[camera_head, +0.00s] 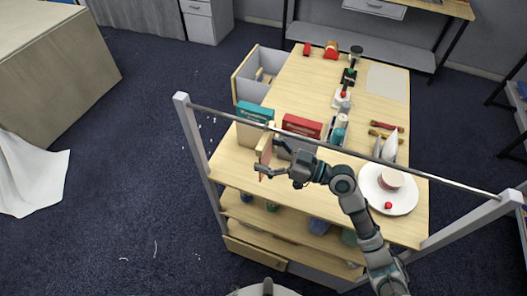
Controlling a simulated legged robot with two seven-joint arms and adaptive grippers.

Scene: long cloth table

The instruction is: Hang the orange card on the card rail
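The card rail (345,151) is a thin grey bar running between two pale posts across the front of the table. The orange card (265,152) is upright, seen nearly edge-on, with its top close under the rail's left part. Whether it touches the rail is too small to tell. My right gripper (265,156) is at the card, its arm coming in from the lower right. Its two fingers look spread apart, one near the card's upper part and one near its lower part.
Behind the rail stand a teal box (255,112), a red box (301,126) and a blue bottle (339,131). A white plate (402,203) with a cup is at the right. An open drawer (248,85) juts out left. The floor left of the table is mostly clear.

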